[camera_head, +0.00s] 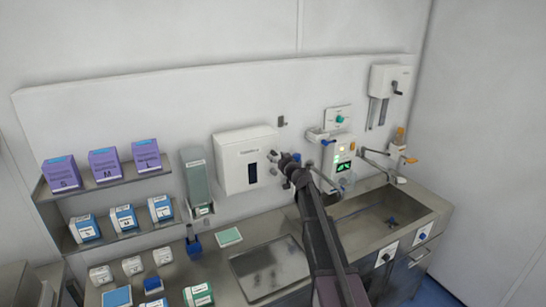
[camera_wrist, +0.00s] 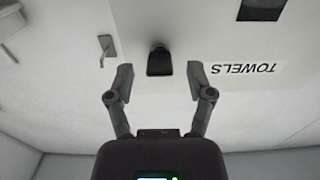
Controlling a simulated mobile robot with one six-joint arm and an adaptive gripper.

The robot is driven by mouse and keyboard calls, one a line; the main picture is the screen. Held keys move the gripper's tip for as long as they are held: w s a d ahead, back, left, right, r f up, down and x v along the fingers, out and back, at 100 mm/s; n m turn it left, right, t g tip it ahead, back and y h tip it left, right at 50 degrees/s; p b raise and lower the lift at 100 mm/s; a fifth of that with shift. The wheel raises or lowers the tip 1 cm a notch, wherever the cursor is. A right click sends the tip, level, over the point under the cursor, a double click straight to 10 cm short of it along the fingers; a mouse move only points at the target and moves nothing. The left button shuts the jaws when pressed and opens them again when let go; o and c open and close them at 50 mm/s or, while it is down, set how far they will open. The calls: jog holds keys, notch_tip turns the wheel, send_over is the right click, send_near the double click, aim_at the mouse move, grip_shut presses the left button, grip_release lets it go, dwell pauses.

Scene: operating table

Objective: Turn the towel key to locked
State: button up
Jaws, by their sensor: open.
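The white towel dispenser (camera_head: 236,177) hangs on the back panel in the head view. In the wrist view its face (camera_wrist: 225,100) carries a "TOWELS" label that appears upside down. A small black key (camera_wrist: 159,63) sticks out of this white face, between and a little beyond my fingertips in the picture. My gripper (camera_wrist: 159,80) is open, one finger on each side of the key, with no visible contact. In the head view my gripper (camera_head: 286,160) is at the dispenser's right edge, and the key cannot be made out there.
A small grey hook-like fitting (camera_wrist: 107,47) is left of the key in the wrist view. A grey-green dispenser (camera_head: 196,178) hangs left of the towel dispenser. A control unit with lit green displays (camera_head: 345,160) is to the right, above the sink (camera_head: 385,215).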

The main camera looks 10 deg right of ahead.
jog(key=shift+w+a, duration=0.15)
jog(key=shift+w, duration=0.3)
